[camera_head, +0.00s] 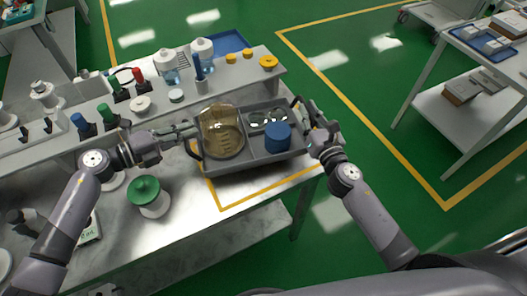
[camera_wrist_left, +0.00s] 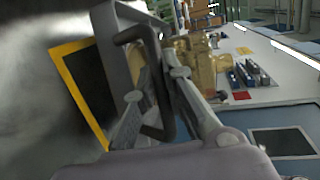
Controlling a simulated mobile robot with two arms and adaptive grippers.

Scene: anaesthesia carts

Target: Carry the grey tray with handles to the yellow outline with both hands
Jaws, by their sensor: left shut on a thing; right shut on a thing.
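The grey tray (camera_head: 256,160) is at the middle of the head view, over the bench and partly over the yellow outline (camera_head: 222,198). It holds an amber flask (camera_head: 222,139), a blue container (camera_head: 278,137) and small clear items (camera_head: 259,119). My left gripper (camera_head: 191,134) is shut on the tray's left handle (camera_head: 193,147); in the left wrist view the fingers (camera_wrist_left: 160,105) close around the dark handle (camera_wrist_left: 165,85). My right gripper (camera_head: 309,128) is shut on the right handle. The tray hides part of the outline. I cannot tell whether it touches the bench.
A raised shelf (camera_head: 60,148) with bottles and knobs runs behind the tray. Another table (camera_head: 485,60) stands at right.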

